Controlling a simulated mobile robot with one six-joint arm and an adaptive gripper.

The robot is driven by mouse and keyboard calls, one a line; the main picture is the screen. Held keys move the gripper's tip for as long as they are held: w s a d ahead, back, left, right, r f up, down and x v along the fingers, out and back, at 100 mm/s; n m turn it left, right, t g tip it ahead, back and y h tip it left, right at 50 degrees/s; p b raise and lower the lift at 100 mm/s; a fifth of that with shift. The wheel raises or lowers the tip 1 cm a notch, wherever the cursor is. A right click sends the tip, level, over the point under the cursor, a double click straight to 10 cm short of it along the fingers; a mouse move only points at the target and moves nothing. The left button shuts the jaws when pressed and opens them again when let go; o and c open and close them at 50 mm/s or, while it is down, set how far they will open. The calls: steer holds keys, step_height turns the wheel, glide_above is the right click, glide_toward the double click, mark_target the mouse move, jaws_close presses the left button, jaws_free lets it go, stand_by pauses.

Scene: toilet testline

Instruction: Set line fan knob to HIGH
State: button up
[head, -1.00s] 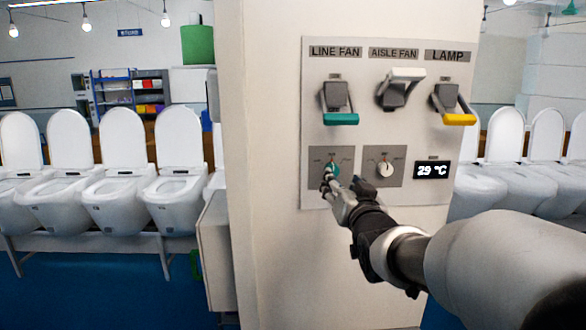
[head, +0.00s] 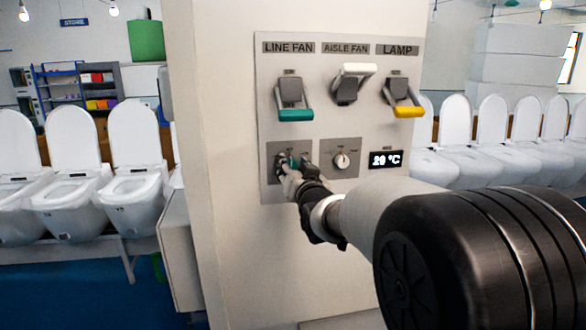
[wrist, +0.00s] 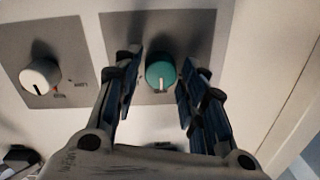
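The teal line fan knob (wrist: 160,72) is on a grey plate under the LINE FAN label (head: 288,48) on the wall panel. In the wrist view its white mark points toward the bottom of the picture. My gripper (wrist: 158,78) is open, with one dark finger on each side of the knob. A small gap shows on both sides, and I cannot tell whether either finger touches it. In the head view my gripper (head: 290,168) covers most of the knob, and its scale lettering is hidden.
The white aisle fan knob (head: 341,161) is close beside, and also shows in the wrist view (wrist: 40,76). Above are the teal-handled switch (head: 295,115), the white-handled switch (head: 358,69) and the yellow-handled switch (head: 408,111). A temperature display (head: 386,159) is at the right.

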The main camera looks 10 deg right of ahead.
steer(key=c, duration=0.7)
steer(key=shift+f+m+b, duration=0.15)
steer(key=shift+m+b, duration=0.25)
steer(key=shift+b, duration=0.15)
steer(key=m+b, duration=0.7)
steer(key=m, duration=0.4)
steer(key=shift+b, duration=0.3)
steer(key=shift+m, duration=0.3)
